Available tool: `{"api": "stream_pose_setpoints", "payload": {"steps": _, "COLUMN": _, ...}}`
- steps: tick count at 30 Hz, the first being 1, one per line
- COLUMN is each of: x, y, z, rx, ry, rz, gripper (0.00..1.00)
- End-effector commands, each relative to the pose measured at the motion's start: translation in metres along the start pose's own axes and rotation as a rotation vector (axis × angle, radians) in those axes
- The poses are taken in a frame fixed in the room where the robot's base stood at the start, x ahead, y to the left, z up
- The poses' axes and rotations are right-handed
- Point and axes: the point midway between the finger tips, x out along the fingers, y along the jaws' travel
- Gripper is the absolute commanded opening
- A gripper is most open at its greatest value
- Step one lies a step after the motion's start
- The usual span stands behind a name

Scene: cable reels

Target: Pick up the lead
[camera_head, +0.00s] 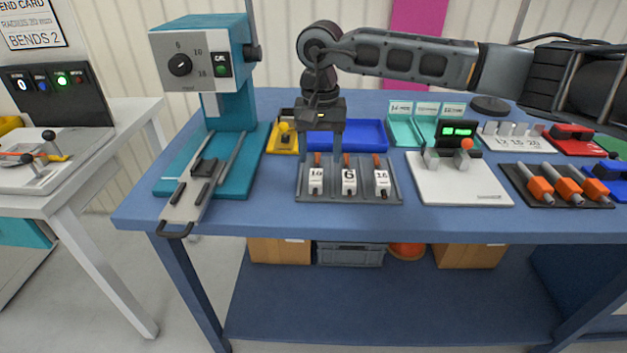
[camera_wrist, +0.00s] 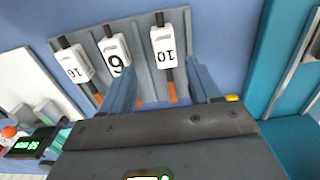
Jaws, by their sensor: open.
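Three leads stand in a grey grooved rack (camera_head: 350,194) on the blue bench, each with a white numbered tag and an orange end. They are the lead tagged 10 (camera_head: 316,181), the lead tagged 6 (camera_head: 349,181) and the lead tagged 16 (camera_head: 381,183). My gripper (camera_head: 321,152) points down over the rack's left part, open and empty. In the wrist view, my gripper's fingers (camera_wrist: 166,88) lie either side of the line of the lead tagged 10 (camera_wrist: 164,46), whose orange end shows between them. Contact cannot be told.
A teal machine (camera_head: 232,110) with a dial stands left of the rack. A blue tray (camera_head: 347,134) and a yellow holder (camera_head: 283,138) lie behind it. A white plate (camera_head: 462,185) with a green-lit display is at right, beside a black rack of orange-handled tools (camera_head: 562,184).

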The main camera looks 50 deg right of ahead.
Motion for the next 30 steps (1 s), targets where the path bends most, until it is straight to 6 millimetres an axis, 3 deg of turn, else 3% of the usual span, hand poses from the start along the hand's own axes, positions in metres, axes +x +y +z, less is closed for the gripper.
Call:
{"api": "stream_pose_setpoints", "payload": {"steps": 15, "x": 0.055, "y": -0.008, "z": 0.002, "rx": 0.001, "ry": -0.004, "rz": -0.004, "gripper": 0.62}}
{"api": "stream_pose_setpoints", "payload": {"steps": 24, "x": 0.062, "y": -0.008, "z": 0.002, "rx": 0.000, "ry": -0.001, "rz": -0.003, "gripper": 0.62}}
{"api": "stream_pose_setpoints", "payload": {"steps": 30, "x": 0.062, "y": -0.008, "z": 0.002, "rx": 0.000, "ry": -0.001, "rz": -0.003, "gripper": 0.44}}
